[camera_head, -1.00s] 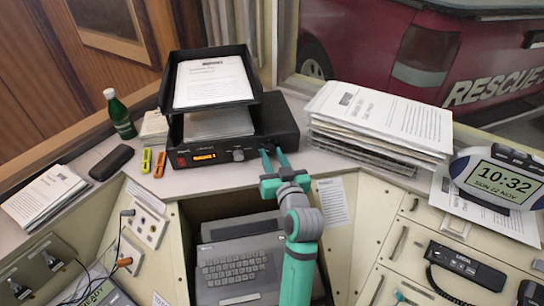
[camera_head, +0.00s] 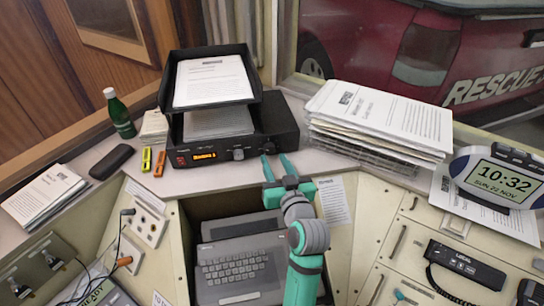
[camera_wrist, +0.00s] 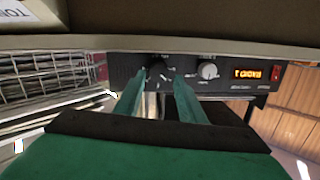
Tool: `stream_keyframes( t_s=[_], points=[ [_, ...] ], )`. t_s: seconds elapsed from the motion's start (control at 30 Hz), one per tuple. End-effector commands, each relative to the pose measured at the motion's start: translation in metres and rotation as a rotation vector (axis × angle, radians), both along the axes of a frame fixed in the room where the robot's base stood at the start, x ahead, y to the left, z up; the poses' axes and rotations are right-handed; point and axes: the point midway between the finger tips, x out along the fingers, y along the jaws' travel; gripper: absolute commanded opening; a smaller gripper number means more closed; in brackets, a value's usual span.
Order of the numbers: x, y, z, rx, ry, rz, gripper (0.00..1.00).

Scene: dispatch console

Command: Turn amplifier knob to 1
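The amplifier (camera_head: 205,156) is a black box under a paper tray, with a red switch at its left, an orange display (camera_head: 204,155), a silver knob (camera_head: 239,154) and a black knob (camera_head: 268,148) at the right. The display text is small and seems to end in 1. My gripper (camera_head: 277,158) is in front of the black knob, fingers spread. In the wrist view, where the panel looks upside down, the black knob (camera_wrist: 157,72) shows between the open fingertips (camera_wrist: 159,77), with the silver knob (camera_wrist: 207,70) beside them. The fingers appear clear of the black knob; its pointer is unclear.
A paper stack (camera_head: 380,120) on a wire tray stands right of the amplifier. A grey keyboard unit (camera_head: 238,270) sits in the recess below. The strip before the amplifier is narrow.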

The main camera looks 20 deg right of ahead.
Motion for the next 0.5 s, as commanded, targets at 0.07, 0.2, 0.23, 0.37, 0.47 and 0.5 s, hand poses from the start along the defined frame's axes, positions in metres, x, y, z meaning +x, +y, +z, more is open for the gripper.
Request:
stream_keyframes(
  t_s=[0.07,0.2,0.23,0.37,0.47,0.5],
  points=[
    [-0.017,-0.001,0.000,0.000,0.001,-0.004,0.36],
    [-0.043,0.000,0.003,0.001,0.001,-0.005,0.36],
    [-0.047,0.000,0.004,0.000,0.001,-0.005,0.36],
    [-0.063,0.001,0.006,0.001,-0.002,-0.004,0.36],
    [-0.070,0.002,0.006,0.000,0.000,-0.004,0.36],
    [-0.072,0.002,0.006,0.000,0.000,-0.003,0.36]
  ],
)
